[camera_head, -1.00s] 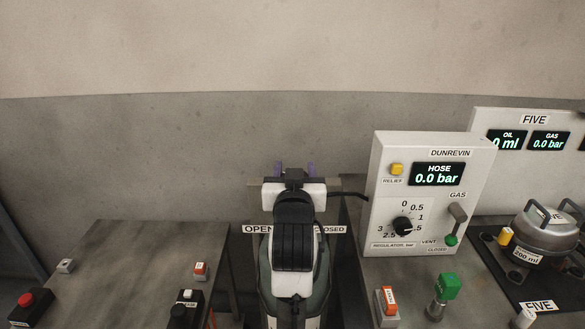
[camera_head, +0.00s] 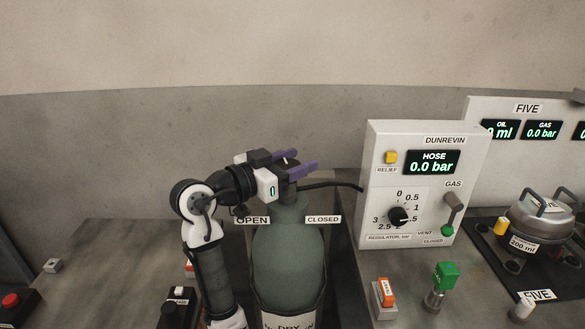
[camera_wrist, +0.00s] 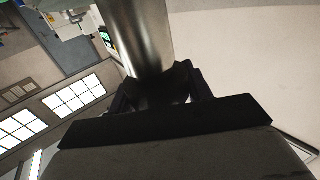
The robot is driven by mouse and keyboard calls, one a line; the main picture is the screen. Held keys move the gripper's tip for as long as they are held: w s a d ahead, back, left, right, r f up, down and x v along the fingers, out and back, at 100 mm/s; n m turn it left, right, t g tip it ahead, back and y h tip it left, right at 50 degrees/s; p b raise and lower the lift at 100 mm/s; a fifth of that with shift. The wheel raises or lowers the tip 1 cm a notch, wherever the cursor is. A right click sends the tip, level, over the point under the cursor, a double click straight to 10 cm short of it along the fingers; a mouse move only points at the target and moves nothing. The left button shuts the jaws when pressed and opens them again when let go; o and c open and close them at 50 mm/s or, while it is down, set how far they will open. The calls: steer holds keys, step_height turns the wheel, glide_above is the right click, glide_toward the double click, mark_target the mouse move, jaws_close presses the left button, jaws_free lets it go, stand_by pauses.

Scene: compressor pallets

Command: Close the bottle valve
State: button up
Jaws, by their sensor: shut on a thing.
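The green gas bottle (camera_head: 288,255) stands upright in the middle of the head view, with an OPEN label (camera_head: 252,220) on its left and a CLOSED label (camera_head: 323,219) on its right. My gripper (camera_head: 303,160) is at the bottle's top, reaching in from the left with its purple fingers pointing right. The fingers are shut on the bottle valve, whose handle is mostly hidden between them. In the wrist view, a shiny metal cylinder (camera_wrist: 143,40) stands between the dark fingers (camera_wrist: 160,95).
A dark hose (camera_head: 335,185) runs from the bottle's top to the white DUNREVIN panel (camera_head: 425,150), which reads 0.0 bar. A green-handled valve (camera_head: 445,277) and an orange switch (camera_head: 387,292) stand on the right bench. The left bench (camera_head: 120,255) is mostly bare.

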steer(key=shift+s+d+m+g+h+b, duration=0.1)
steer(key=shift+m+g+h+b, duration=0.55)
steer(key=shift+m+g+h, duration=0.7)
steer(key=shift+g+y, duration=0.35)
steer(key=shift+g, duration=0.2)
steer(key=o, duration=1)
steer(key=shift+c, duration=0.2)
steer(key=shift+s, duration=0.1)
steer(key=b+v, duration=0.3)
steer(key=v, duration=1)
steer(key=shift+a+b, duration=0.35)
steer(key=shift+b, duration=0.05)
